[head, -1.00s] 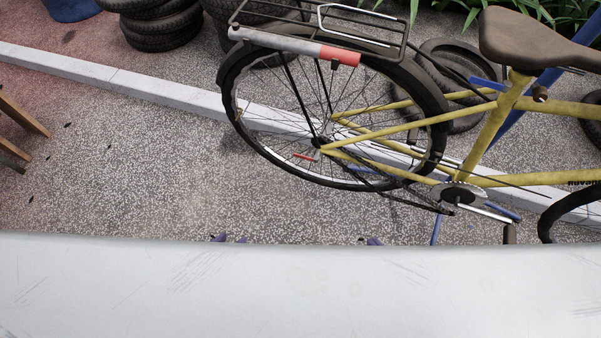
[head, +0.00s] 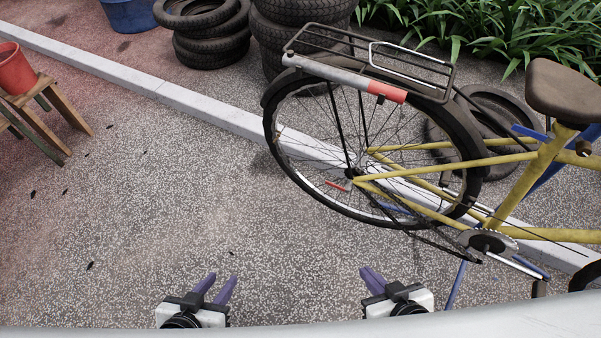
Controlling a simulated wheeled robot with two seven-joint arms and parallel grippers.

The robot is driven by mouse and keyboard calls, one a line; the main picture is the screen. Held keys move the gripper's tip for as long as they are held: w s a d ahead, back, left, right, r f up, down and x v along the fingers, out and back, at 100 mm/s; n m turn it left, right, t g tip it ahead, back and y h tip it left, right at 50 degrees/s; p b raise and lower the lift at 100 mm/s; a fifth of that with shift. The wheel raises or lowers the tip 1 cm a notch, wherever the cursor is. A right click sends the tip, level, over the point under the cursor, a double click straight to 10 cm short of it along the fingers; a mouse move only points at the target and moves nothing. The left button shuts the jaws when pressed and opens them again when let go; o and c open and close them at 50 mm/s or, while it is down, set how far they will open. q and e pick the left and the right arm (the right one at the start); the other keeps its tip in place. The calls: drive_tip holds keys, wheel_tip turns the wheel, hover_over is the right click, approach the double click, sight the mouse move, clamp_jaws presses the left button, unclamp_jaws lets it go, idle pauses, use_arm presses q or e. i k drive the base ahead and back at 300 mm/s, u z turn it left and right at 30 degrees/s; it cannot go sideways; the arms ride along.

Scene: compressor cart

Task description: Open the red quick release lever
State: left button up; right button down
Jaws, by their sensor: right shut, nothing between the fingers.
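The red quick release lever (head: 336,186) is a small thin red bar at the rear wheel hub of the yellow bicycle (head: 440,148).
The rear wheel (head: 292,183) stands by a pale kerb (head: 200,100). A rack with a grey and red tube (head: 345,78) is above it. Stacked tires (head: 208,45) stand behind. A wooden stool (head: 50,110) with a red bucket (head: 14,70) is at left. Speckled ground between is clear.

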sight(347, 190)
drive_tip(key=u, duration=1.55)
drive_tip(key=i, duration=1.2)
drive_tip(key=z, duration=2.1)
